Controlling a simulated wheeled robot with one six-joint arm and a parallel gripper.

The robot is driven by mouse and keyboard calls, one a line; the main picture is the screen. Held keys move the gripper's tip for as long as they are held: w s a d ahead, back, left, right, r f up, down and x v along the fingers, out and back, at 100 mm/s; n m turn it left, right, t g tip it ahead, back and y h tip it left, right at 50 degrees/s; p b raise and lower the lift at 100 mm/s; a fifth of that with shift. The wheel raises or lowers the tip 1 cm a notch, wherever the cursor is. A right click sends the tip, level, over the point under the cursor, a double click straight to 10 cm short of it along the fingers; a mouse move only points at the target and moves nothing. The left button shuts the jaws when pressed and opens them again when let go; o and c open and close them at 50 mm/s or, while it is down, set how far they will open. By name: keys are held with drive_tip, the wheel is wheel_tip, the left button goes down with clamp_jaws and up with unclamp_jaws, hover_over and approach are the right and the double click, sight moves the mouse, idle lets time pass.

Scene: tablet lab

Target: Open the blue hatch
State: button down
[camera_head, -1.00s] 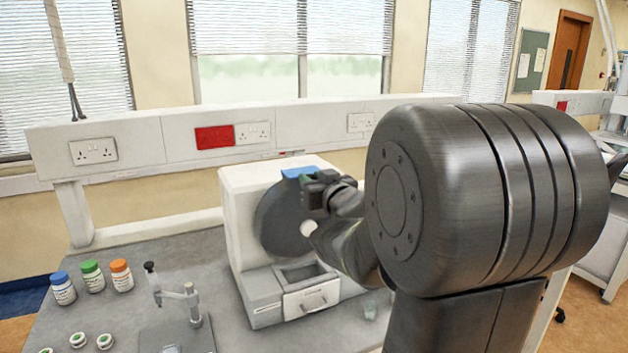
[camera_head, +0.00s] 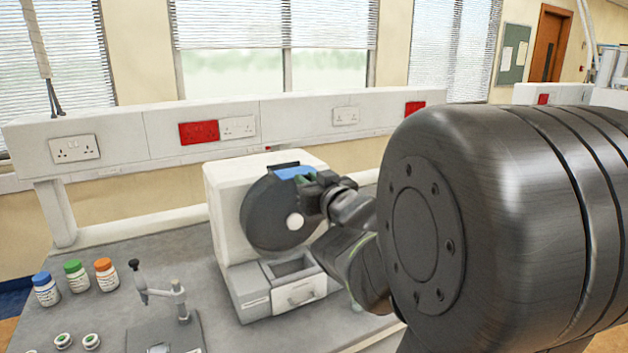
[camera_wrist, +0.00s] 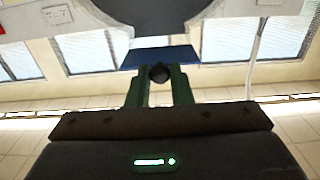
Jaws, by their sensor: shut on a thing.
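The blue hatch (camera_head: 295,173) is at the upper edge of a dark round drum on the front of a white machine (camera_head: 222,205). A dark strip shows along the hatch's upper side, beside the machine's top. My gripper (camera_head: 309,184) is at the hatch's right end and partly covers it. In the wrist view the blue hatch (camera_wrist: 160,57) lies across the fingertips. My gripper's green fingers (camera_wrist: 160,80) are shut on a small dark round knob (camera_wrist: 159,73) in front of the hatch.
Bottles with blue, green and orange caps (camera_head: 75,278) and a small stand (camera_head: 165,310) are on the bench at left. My arm fills the right side. A trunking rail with sockets (camera_head: 120,145) runs behind.

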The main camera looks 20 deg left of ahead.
drive_tip(key=c, duration=1.3)
unclamp_jaws()
drive_tip(key=shift+c, duration=0.2)
drive_tip(key=v, duration=1.3)
drive_tip(key=shift+s+d, duration=0.25)
drive_tip(key=shift+s, duration=0.05)
drive_tip(key=x, duration=1.4)
drive_tip(key=shift+d, duration=0.2)
